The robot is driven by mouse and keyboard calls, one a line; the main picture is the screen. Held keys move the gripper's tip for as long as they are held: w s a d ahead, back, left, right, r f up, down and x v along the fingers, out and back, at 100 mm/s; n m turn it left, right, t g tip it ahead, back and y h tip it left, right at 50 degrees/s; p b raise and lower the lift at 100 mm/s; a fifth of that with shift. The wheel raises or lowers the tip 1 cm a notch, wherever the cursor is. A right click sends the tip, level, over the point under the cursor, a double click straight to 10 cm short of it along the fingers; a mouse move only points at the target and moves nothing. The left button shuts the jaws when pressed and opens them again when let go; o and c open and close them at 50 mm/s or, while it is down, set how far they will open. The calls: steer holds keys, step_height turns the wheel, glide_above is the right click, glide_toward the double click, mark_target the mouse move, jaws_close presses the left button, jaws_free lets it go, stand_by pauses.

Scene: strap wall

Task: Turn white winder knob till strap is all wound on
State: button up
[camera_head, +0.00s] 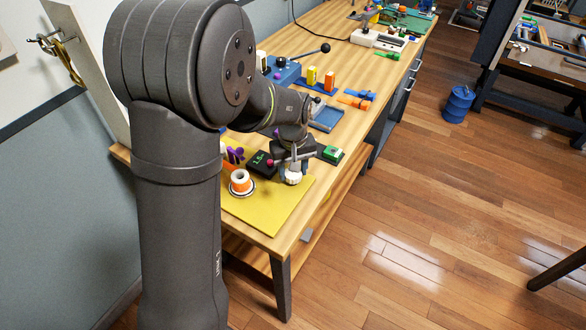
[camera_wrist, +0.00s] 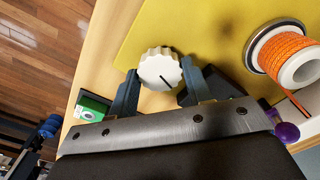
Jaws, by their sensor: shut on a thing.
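The strap is orange and wound around a white spool (camera_wrist: 285,52), which stands on a round metal-rimmed base on the board. The spool also shows in the head view (camera_head: 240,181). I cannot tell how much strap is off the spool.
A black display box (camera_head: 261,162) and a green-topped block (camera_head: 331,154) stand close to my gripper. Purple knobs (camera_head: 234,154) sit behind the spool. A blue tray (camera_head: 326,117) and several coloured parts lie farther along the bench. The board's front part is clear.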

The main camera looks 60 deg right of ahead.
mark_target(293, 173)
steer(key=n, duration=0.5)
steer(key=shift+n, duration=0.4)
stand_by(0.3)
steer(key=o, duration=1)
step_height(293, 173, up, 17)
steer(key=shift+r, duration=0.2)
